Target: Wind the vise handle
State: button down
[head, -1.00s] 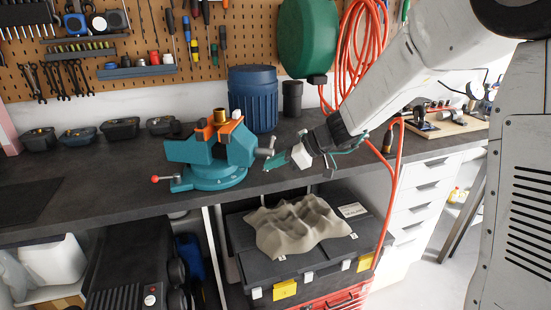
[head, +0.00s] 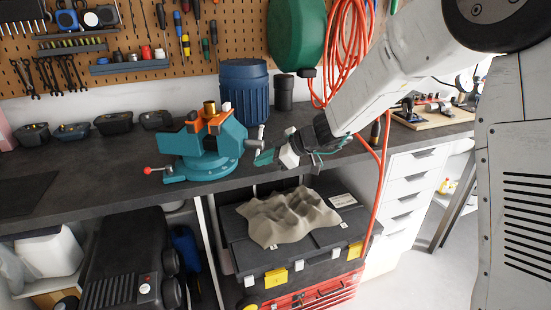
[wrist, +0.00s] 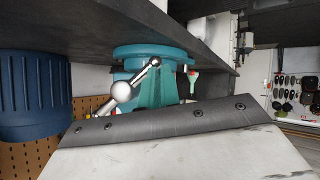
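The teal vise (head: 205,152) with orange jaw parts stands on the bench near its front edge, holding a brass-coloured cylinder (head: 209,108). Its silver handle bar (head: 261,137) is at its right side, roughly upright in the head view. My gripper (head: 265,157), with a teal fingertip and a white block behind it, is just right of and below the bar. I cannot tell whether they touch. In the wrist view, upside down, the handle bar (wrist: 141,76) runs slanting in front of the vise (wrist: 150,50). The finger gap is not clear.
A blue ribbed bin (head: 244,92) and a dark canister (head: 284,93) stand behind the vise. Orange hose (head: 378,165) hangs over the bench edge at the right. A black toolbox (head: 235,245) with a crumpled cloth (head: 285,217) sits below.

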jog(key=shift+s+a+f, duration=0.1)
jog(key=shift+a+f, duration=0.15)
jog(key=shift+a, duration=0.05)
jog(key=shift+w+d+f, duration=0.15)
jog(key=shift+w+f, duration=0.2)
jog(key=shift+f, duration=0.15)
jog(key=shift+w+d+f, duration=0.15)
jog(key=shift+w+f, duration=0.2)
jog(key=shift+f, duration=0.15)
